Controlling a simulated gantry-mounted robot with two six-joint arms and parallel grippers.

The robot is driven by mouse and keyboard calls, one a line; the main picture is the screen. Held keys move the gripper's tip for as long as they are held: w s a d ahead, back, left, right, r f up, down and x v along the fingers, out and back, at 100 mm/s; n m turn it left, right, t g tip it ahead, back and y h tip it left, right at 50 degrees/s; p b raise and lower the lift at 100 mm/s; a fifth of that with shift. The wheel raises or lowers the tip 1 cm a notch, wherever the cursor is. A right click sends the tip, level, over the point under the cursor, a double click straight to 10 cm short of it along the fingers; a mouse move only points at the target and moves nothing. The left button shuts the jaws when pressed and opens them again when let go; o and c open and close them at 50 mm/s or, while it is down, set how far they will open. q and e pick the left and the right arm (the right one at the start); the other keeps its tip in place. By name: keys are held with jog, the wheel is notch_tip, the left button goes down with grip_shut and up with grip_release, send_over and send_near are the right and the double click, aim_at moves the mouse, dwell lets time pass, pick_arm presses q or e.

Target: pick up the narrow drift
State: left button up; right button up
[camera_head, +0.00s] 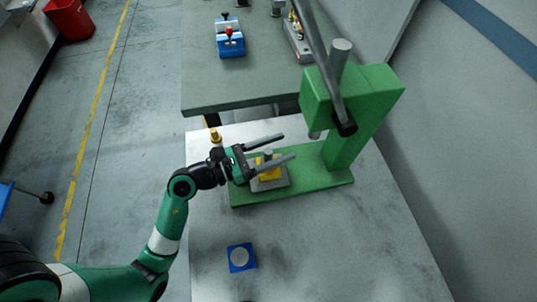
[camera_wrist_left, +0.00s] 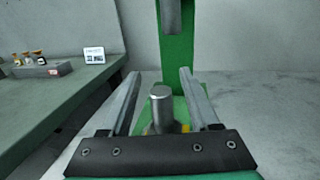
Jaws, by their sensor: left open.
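A short grey steel cylinder (camera_wrist_left: 161,108), possibly the narrow drift, stands upright between the fingers of my left gripper (camera_wrist_left: 158,85) in the wrist view. In the head view the cylinder (camera_head: 268,155) shows small above a yellow block (camera_head: 270,172) on the base of the green press. My left gripper (camera_head: 278,148) is open, with one finger on each side of the cylinder. I see gaps on both sides, so it does not grip it. I cannot tell for certain which part is the narrow drift. My right gripper is not in view.
The green press (camera_head: 352,110) stands close by, its ram above the work and its lever (camera_head: 330,70) reaching forward. A brass piece (camera_head: 215,136) is at the table's left edge. A blue pad (camera_head: 233,268) with a grey disc lies nearer. The right side of the table is clear.

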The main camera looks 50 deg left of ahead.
pick_arm(q)
jog(key=shift+w+d, duration=0.1)
jog(key=shift+w, duration=0.2)
grip_shut()
jog(key=s+d+r+p, duration=0.9)
jog(key=s+r+p, duration=0.1)
jog(key=r+p, duration=0.2)
jog(key=shift+s+d+r+p, duration=0.25)
jog(key=shift+r+p, duration=0.15)
jog(key=shift+r, duration=0.15)
